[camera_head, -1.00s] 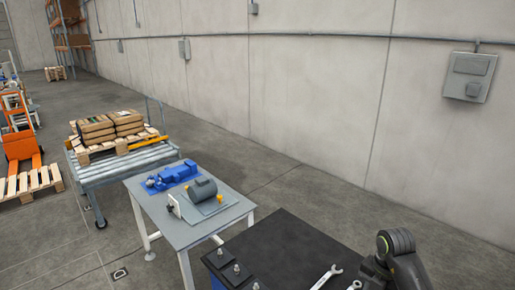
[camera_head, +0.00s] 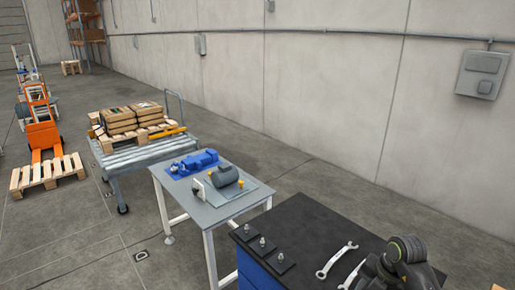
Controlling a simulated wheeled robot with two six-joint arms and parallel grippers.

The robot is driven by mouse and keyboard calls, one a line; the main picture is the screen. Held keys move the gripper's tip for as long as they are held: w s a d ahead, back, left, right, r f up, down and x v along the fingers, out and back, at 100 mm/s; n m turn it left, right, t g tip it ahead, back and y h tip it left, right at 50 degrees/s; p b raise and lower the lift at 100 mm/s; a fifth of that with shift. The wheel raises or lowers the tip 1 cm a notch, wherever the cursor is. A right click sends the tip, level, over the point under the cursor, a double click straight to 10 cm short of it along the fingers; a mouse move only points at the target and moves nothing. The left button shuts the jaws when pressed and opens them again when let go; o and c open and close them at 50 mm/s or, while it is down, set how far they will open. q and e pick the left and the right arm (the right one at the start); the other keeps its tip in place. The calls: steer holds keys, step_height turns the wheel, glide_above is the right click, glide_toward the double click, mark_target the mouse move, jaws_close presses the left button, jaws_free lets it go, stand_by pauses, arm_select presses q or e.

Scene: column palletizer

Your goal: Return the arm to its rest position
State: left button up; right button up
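Part of my own arm (camera_head: 402,262), dark grey with a ringed joint, shows at the lower right in the head view, over the black-topped workbench (camera_head: 312,222). It hides part of the bench top and the end of one wrench. No fingertips of either gripper are in the picture, so I cannot see whether they hold anything.
A grey table (camera_head: 199,214) holds a blue machine part (camera_head: 195,164) and a grey motor (camera_head: 225,177). Behind stands a roller cart (camera_head: 134,158) with boxes (camera_head: 133,118).

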steer(key=a+r+n+t+y, duration=0.1)
steer(key=a+r+t+y, duration=0.65)
steer(key=a, duration=0.45)
steer(key=s+d+r+m+t+h, duration=0.35)
steer(key=d+r+m+t, duration=0.45)
steer(key=r+m+t, duration=0.35)
steer(key=s+d+f+m+g+h, duration=0.7)
steer(key=s+d+f+m+h, duration=0.4)
steer(key=m+h, duration=0.4)
steer(key=s+a+f+m+g+y, duration=0.1)
steer(key=s+a+f+g+y, duration=0.25)
steer(key=s+f+g, duration=0.35)
steer(key=s+a+f+m+g+y, duration=0.2)
steer(key=s+a+f+g+y, duration=0.15)
steer(key=s, duration=0.65)
step_height(320, 180, down, 30)
steer(key=d+b, duration=0.2)
steer(key=b, duration=0.4)
steer(key=s+f+g+b, duration=0.1)
steer(key=s+f+b, duration=0.1)
steer(key=s+f, duration=0.5)
steer(key=s+f+g+y+b, duration=0.1)
steer(key=s+f+b, duration=0.2)
steer(key=s+f, duration=0.5)
step_height(320, 180, down, 8)
steer(key=shift+a+r, duration=0.2)
steer(key=shift+a, duration=0.25)
